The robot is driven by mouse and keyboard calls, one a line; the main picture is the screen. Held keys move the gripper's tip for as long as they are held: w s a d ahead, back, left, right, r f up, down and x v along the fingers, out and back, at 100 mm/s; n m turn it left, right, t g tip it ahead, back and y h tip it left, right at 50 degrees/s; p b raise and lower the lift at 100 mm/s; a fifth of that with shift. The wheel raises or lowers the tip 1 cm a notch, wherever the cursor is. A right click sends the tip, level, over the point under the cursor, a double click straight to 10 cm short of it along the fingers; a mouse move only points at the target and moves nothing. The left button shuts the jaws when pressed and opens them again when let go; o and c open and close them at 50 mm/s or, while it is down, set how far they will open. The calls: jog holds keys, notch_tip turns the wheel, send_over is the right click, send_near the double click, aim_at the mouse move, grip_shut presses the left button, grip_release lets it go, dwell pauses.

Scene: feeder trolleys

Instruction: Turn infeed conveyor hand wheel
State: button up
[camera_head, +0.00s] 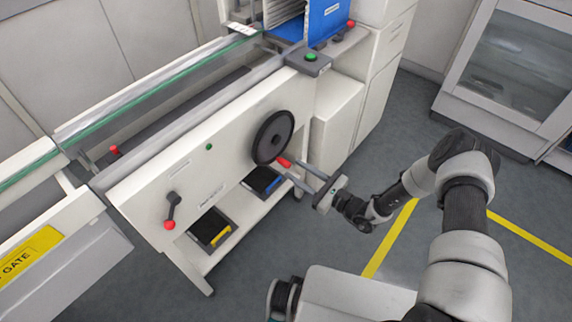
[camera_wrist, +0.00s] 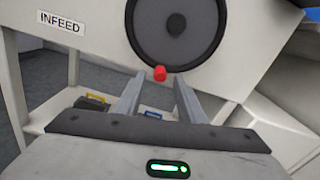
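The hand wheel (camera_head: 272,137) is a black disc on the white front panel of the conveyor (camera_head: 150,190), with a red handle (camera_head: 284,162) at its lower edge. My gripper (camera_head: 296,170) is open with its fingers pointing at the red handle. In the wrist view, the lower part of the wheel (camera_wrist: 205,45) fills the top, and the red handle (camera_wrist: 160,73) shows at the bottom of its rim. The handle appears between the tips of my gripper (camera_wrist: 158,82). I cannot tell whether the fingers touch it.
A dark crank (camera_head: 172,207) with a red knob sits lower left on the panel. Bins (camera_head: 211,230) stand on the shelf beneath. An INFEED label (camera_wrist: 60,21) is left of the wheel. A white cabinet (camera_head: 335,125) stands right of the wheel. Floor near my arm is clear.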

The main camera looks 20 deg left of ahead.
aim_at(286, 162)
jog(key=shift+x, duration=2.65)
grip_shut()
